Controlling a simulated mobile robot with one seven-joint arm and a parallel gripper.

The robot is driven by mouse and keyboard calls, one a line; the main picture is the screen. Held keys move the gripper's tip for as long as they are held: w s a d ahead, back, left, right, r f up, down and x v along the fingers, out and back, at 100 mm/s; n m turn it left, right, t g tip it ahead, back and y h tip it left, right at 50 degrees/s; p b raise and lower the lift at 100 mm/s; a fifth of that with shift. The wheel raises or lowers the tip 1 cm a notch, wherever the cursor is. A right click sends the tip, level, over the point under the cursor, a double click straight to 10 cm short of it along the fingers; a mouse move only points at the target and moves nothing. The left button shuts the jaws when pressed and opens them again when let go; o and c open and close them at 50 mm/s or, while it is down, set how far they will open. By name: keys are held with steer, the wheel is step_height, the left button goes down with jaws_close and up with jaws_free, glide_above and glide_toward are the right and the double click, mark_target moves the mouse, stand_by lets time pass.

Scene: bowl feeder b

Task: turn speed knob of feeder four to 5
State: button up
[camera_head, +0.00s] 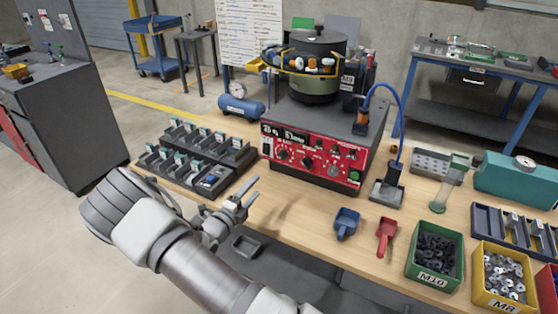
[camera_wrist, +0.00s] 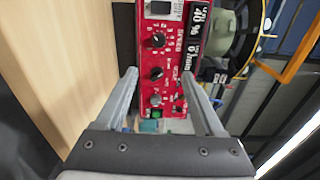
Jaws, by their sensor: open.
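The bowl feeder's red control panel (camera_head: 312,156) faces the table's front. In the wrist view the panel (camera_wrist: 170,15) appears sideways, with three dark or grey round knobs in a row. The top knob (camera_wrist: 158,40) is black, beside small lettering that may read SPEED. The middle knob (camera_wrist: 156,73) is black, and the lower knob (camera_wrist: 155,99) is grey. Their exact settings are too small to read. My gripper (camera_head: 250,191) is open and empty, in front of the panel at its left and apart from it. In the wrist view its fingers (camera_wrist: 159,73) frame the middle knob.
A black display (camera_wrist: 197,25) shows 40 %. A rack of small parts (camera_head: 205,150) stands left of the feeder. A blue scoop (camera_head: 346,222), a red scoop (camera_head: 387,234) and a green bin (camera_head: 436,258) lie to the right. A blue-hosed stand (camera_head: 390,185) is beside the panel.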

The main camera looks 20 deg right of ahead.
glide_toward(281, 157)
steer(key=shift+n, duration=0.3)
steer(key=x, duration=0.8)
steer(key=shift+w+d+r+b, duration=0.1)
steer(key=shift+d+b, duration=0.15)
steer(key=shift+b, duration=0.1)
jaws_close()
